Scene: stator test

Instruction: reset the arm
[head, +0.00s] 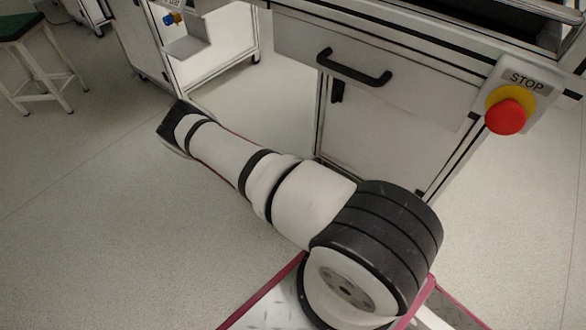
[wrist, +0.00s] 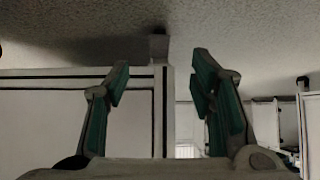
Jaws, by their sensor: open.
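My arm stretches from the lower right toward the upper left in the head view, over the floor and in front of a workbench. Its far end with my gripper is not clearly seen there. In the wrist view my gripper (wrist: 160,88) shows two green-padded fingers standing well apart. Nothing is between the fingers. Behind them are a pale cabinet panel and a speckled surface across the top of the picture.
The workbench has a drawer with a black handle (head: 353,68) and a red STOP button (head: 506,116) at right. A second workbench (head: 220,45) stands at upper left, and a stool (head: 38,62) at far left. The floor (head: 90,220) at left is clear.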

